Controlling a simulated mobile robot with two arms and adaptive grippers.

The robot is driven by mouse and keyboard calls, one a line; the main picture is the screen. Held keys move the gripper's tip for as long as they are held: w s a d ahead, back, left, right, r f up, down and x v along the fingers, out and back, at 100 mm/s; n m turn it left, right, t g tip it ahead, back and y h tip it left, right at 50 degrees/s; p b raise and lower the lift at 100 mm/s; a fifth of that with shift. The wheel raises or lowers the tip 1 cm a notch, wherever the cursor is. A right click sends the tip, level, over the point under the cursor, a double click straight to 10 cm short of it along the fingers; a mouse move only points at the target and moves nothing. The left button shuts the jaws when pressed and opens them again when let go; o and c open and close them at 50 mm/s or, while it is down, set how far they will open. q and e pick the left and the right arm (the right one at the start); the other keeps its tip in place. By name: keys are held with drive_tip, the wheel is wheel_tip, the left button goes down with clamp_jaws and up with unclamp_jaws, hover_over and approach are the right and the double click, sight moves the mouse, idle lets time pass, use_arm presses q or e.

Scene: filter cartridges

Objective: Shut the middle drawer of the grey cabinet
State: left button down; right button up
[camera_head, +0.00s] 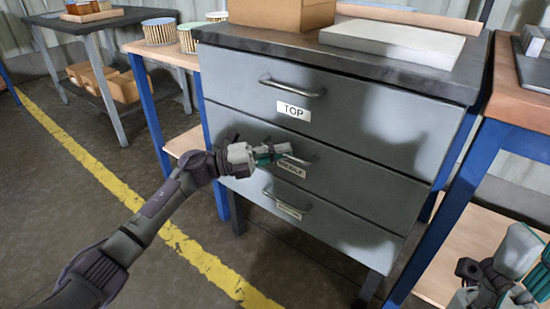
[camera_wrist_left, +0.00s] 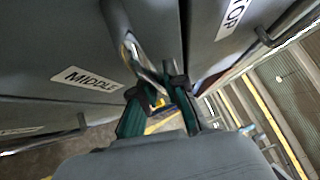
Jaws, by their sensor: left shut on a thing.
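The grey cabinet (camera_head: 235,83) stands in the centre of the head view with three drawers, labelled TOP, MIDDLE and a third label too blurred to read. The middle drawer (camera_head: 375,190) looks about flush with the drawers above and below it in the head view. My left gripper (camera_head: 280,155) is at the middle drawer's handle (camera_head: 297,160). In the left wrist view, the fingers (camera_wrist_left: 162,105) are shut on that handle (camera_wrist_left: 140,60), beside the MIDDLE label (camera_wrist_left: 87,79). My right gripper (camera_head: 490,285) is at the lower right, apart from the cabinet; its fingers are unclear.
A cardboard box (camera_head: 280,12) and a pale flat slab (camera_head: 392,42) lie on the cabinet top. A blue-legged bench (camera_head: 525,90) stands close on the right. Another bench with pleated filters (camera_head: 160,32) stands on the left. The floor in front, with a yellow line (camera_head: 90,160), is clear.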

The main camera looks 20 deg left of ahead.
use_arm(q)
drive_tip(key=c, duration=1.5)
unclamp_jaws()
drive_tip(key=shift+w, duration=0.2)
drive_tip(key=shift+o, duration=1.5)
drive_tip(key=shift+d, duration=0.1)
drive_tip(key=v, duration=1.2)
